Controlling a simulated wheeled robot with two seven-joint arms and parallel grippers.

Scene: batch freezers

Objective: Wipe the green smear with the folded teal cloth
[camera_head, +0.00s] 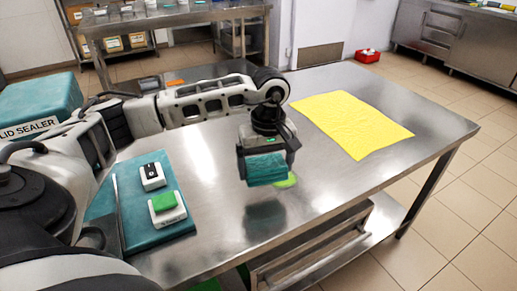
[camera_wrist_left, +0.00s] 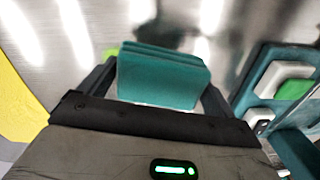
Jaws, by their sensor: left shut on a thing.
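My left gripper (camera_head: 265,170) is shut on the folded teal cloth (camera_head: 266,168), held between its two fingers. The cloth also shows between the fingers in the left wrist view (camera_wrist_left: 160,78). The green smear (camera_head: 286,180) is on the steel table (camera_head: 330,192), partly hidden behind the cloth and gripper, showing at their right in the head view. A bit of the smear also shows left of the cloth in the left wrist view (camera_wrist_left: 112,51). A dark reflection below the cloth in the head view suggests it is above the surface. My right gripper is not in view.
A yellow cloth (camera_head: 352,122) lies flat at the table's back right. A teal tray (camera_head: 178,228) at the left holds a black-and-white switch block (camera_head: 152,175) and a green-topped white block (camera_head: 167,207). A teal box marked "LID SEALER" (camera_head: 40,105) stands at far left. The table's front middle is clear.

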